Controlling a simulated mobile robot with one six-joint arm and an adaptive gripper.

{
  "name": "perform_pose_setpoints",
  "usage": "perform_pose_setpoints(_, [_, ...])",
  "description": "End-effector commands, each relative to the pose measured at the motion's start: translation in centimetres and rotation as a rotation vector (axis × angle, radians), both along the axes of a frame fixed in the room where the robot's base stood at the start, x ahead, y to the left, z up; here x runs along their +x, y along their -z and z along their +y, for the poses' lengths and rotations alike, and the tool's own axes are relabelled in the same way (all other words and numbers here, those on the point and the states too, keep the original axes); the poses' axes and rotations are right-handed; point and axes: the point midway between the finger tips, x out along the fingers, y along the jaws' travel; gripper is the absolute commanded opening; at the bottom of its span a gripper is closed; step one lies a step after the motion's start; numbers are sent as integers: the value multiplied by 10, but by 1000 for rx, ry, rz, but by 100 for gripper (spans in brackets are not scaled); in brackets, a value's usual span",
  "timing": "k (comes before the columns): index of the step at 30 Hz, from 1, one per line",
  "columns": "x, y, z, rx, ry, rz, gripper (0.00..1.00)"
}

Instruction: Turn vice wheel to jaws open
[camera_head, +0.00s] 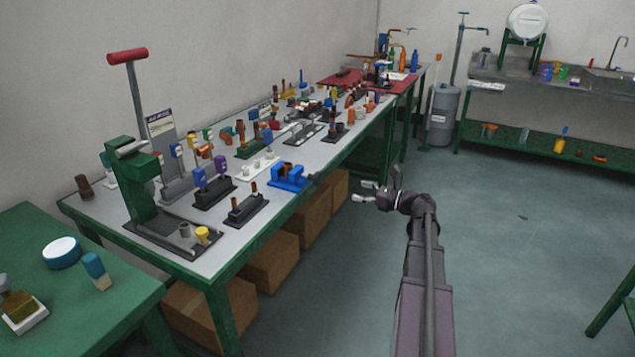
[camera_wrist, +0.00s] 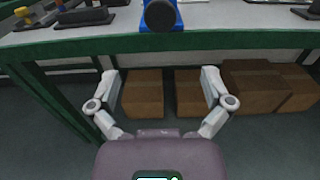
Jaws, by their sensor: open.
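The vice is a small blue vice (camera_head: 288,178) at the front edge of the grey workbench, with a brownish piece showing at its jaws. Its dark round wheel (camera_head: 309,180) faces out over the bench edge. In the wrist view the wheel (camera_wrist: 160,15) is a dark disc at the top centre, with the blue vice body (camera_wrist: 178,20) behind it. My gripper (camera_head: 370,192) is open and empty, out in front of the bench to the right of the vice. In the wrist view its fingers (camera_wrist: 160,85) are spread apart below the wheel, not touching it. The jaw gap is unclear.
The green-framed workbench (camera_head: 95,207) holds several stands and small parts. A green press (camera_head: 138,185) stands at its near end. Cardboard boxes (camera_head: 270,262) sit under the bench. The green bench edge (camera_wrist: 230,40) runs across the wrist view. The floor (camera_head: 520,240) to the right is clear.

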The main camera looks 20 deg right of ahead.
Motion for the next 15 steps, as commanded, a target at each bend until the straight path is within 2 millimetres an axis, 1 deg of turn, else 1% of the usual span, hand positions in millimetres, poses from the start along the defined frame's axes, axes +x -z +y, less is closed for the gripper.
perform_pose_setpoints(8, [8, 0, 6, -1, -1, 0, 100])
perform_pose_setpoints(11, [14, 0, 11, -1, -1, 0, 100])
perform_pose_setpoints(15, [28, 0, 21, -1, -2, 0, 100])
